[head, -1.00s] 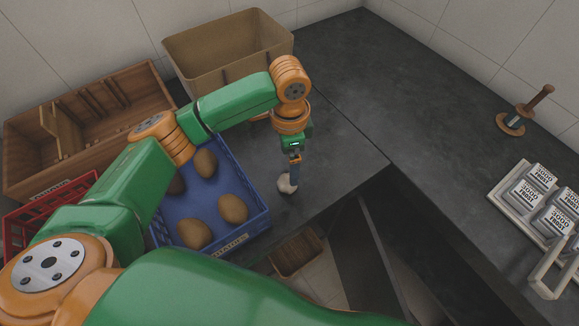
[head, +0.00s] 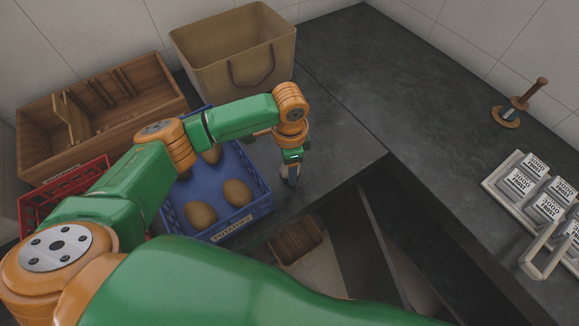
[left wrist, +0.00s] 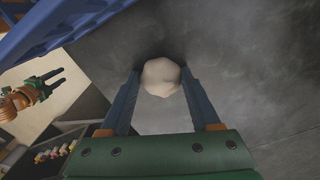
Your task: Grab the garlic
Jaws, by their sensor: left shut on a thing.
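The garlic (left wrist: 161,77) is a pale, rounded bulb between the fingertips of my left gripper (left wrist: 161,84) in the left wrist view. My left gripper is shut on it, one dark blue finger at each side. In the head view my left gripper (head: 291,181) points down over the dark counter, just right of the blue crate, and the garlic cannot be made out there. My right gripper (left wrist: 58,78) shows at the left of the left wrist view, its two dark fingers apart with nothing between them.
A blue crate (head: 240,222) of potatoes stands left of my left gripper. Behind are a tan bag (head: 230,50) and a wooden box (head: 130,110); a red crate (head: 60,190) is at left. The counter's front edge is close.

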